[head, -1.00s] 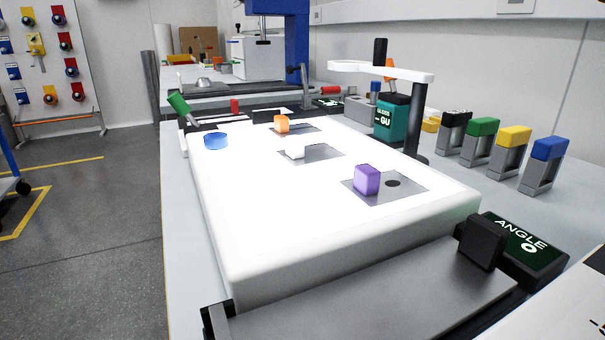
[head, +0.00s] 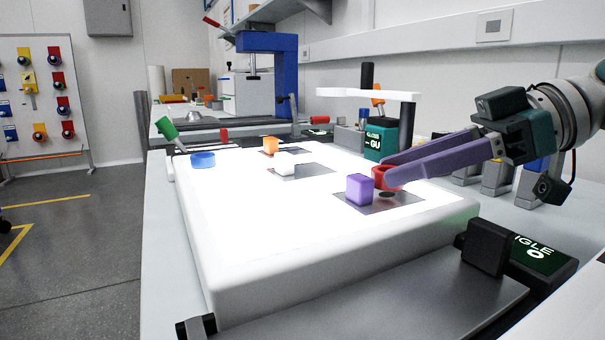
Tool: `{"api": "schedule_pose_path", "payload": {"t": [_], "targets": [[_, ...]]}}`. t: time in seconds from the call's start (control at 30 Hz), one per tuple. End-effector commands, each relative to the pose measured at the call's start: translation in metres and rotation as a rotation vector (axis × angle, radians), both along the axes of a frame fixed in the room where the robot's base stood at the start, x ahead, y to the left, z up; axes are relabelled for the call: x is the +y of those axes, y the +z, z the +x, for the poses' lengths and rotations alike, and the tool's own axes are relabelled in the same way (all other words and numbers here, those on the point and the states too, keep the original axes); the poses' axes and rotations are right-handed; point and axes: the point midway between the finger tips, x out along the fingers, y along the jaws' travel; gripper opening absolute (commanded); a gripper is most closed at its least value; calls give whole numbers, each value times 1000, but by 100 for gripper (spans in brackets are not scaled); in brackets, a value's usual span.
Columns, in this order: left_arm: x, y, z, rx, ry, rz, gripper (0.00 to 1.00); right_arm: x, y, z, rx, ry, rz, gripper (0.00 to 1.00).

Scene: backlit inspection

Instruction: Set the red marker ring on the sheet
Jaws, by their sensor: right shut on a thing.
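The red marker ring (head: 379,180) is between the purple fingers of my right gripper (head: 384,174), which is shut on it. The ring is over the right part of the nearest grey sheet (head: 408,197), just behind a dark round spot (head: 388,194) on that sheet. I cannot tell whether the ring touches the sheet or hangs slightly above it. A purple block (head: 360,189) stands on the same sheet, close to the left of the ring. The fingers hide part of the ring. My left gripper is not in view.
A white arm on a stand (head: 368,93) and a teal gloss meter (head: 380,140) stand behind. A black angle gauge (head: 540,258) is at front right.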

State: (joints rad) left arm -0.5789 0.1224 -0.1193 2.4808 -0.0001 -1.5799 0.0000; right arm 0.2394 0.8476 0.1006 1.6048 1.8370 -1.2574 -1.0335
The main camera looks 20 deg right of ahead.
Motion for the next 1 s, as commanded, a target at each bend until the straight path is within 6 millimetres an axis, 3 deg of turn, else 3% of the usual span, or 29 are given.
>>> {"api": "schedule_pose_path", "payload": {"t": [0.1,0.4,0.43,0.5,0.7,1.0], "targets": [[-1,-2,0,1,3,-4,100,0,-9,0,-2,-1,0,0],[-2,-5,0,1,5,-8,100,0,-12,0,-2,0,0,0],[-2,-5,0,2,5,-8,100,0,-12,0,-2,0,0,42],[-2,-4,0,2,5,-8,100,0,-11,0,-2,0,-1,50],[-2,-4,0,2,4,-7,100,0,-10,0,-2,0,-1,71],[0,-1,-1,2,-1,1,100,-1,-7,0,-1,-1,-1,71]]}}
